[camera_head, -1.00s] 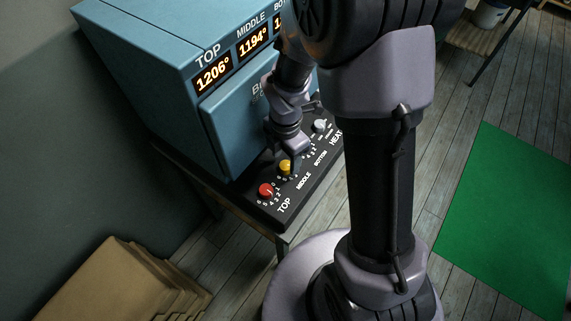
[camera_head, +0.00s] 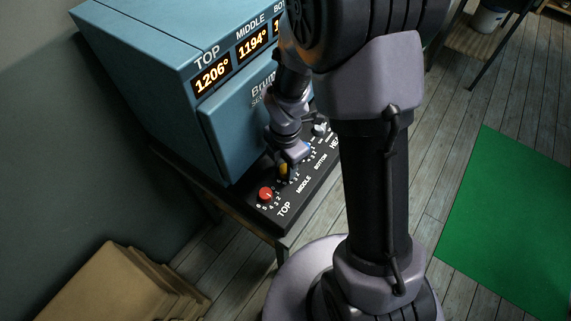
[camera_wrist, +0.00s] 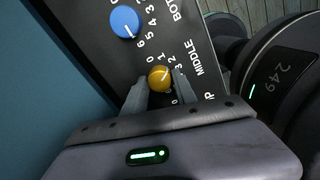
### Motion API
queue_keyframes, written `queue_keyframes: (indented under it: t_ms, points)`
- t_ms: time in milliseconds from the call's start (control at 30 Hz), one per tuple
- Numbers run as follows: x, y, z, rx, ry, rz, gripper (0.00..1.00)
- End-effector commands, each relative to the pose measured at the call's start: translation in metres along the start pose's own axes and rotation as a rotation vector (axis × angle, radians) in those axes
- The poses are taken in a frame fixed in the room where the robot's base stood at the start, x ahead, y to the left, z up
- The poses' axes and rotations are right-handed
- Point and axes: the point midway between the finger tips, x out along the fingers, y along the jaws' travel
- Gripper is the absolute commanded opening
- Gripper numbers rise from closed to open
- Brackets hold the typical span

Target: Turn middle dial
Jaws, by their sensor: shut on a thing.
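The yellow middle dial (camera_head: 284,169) sits on the black control panel, just above the red top dial (camera_head: 265,194). In the wrist view the yellow dial (camera_wrist: 159,78) is between the fingertips, its pointer line near the low numbers. My gripper (camera_head: 287,167) is down at the panel, shut on the yellow dial; it also shows in the wrist view (camera_wrist: 158,88). The blue dial (camera_wrist: 125,22) lies beyond it in the wrist view. In the head view my gripper partly hides the yellow dial.
The blue kiln (camera_head: 190,90) rises right behind the panel, its displays reading 1206 and 1194 degrees. A stack of tan boards (camera_head: 115,285) is at the lower left. A green mat (camera_head: 515,215) lies on the floor at the right.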

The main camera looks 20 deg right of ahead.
Motion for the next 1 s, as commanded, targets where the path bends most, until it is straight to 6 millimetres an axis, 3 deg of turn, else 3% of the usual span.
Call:
queue_keyframes:
  t_ms: [367, 1000]
  points:
    - [0.0000, 0.0000, 0.0000, 0.194, 0.000, 0.000, 0.00]
    - [0.0006, 0.0002, 0.0000, 0.799, 0.000, 0.000, 0.00]
